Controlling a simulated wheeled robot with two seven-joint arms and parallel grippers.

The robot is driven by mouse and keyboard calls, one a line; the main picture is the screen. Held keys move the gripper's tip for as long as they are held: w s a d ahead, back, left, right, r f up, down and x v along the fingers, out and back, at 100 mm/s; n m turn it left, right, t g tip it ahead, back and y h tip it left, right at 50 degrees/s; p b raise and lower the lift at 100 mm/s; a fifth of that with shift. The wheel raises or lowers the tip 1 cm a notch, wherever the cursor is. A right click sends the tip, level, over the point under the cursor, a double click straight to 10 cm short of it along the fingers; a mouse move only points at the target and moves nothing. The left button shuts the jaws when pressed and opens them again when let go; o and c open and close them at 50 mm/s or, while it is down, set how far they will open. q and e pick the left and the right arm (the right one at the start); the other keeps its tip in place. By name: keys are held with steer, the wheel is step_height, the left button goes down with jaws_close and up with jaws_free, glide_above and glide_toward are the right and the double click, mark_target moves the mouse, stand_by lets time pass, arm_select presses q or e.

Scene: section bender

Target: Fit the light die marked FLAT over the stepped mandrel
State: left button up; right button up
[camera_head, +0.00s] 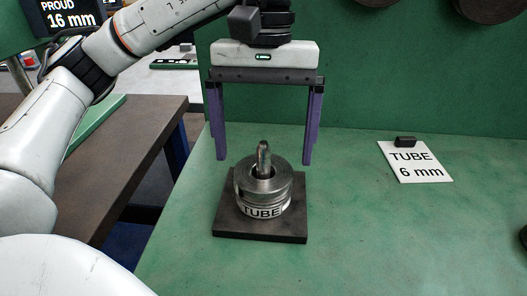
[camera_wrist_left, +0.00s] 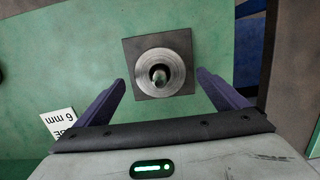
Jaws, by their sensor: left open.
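A grey metal die marked TUBE (camera_head: 262,203) sits around an upright mandrel (camera_head: 263,158) on a dark square base plate (camera_head: 230,222). The mandrel's narrow tip stands out of the die's bore; its lower steps are hidden. The die also shows from above in the left wrist view (camera_wrist_left: 143,70), with the mandrel tip in its bore. My left gripper (camera_head: 264,161) is open and empty, its purple fingers pointing down, spread wider than the die, around the height of the mandrel tip. I see no die marked FLAT. My right gripper is not in view.
A white card reading TUBE 6 mm (camera_head: 415,162) lies on the green bench to the right, with a small dark block (camera_head: 405,141) at its top edge. Dark round things (camera_head: 490,8) show on the green back panel. The bench between plate and card is clear.

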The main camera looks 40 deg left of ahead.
arm_select(q)
step_height(320, 180, up, 7)
steer(key=p, duration=0.2)
steer(key=shift+w+a, duration=0.2)
steer(key=shift+w, duration=0.15)
steer(key=shift+f, duration=0.1)
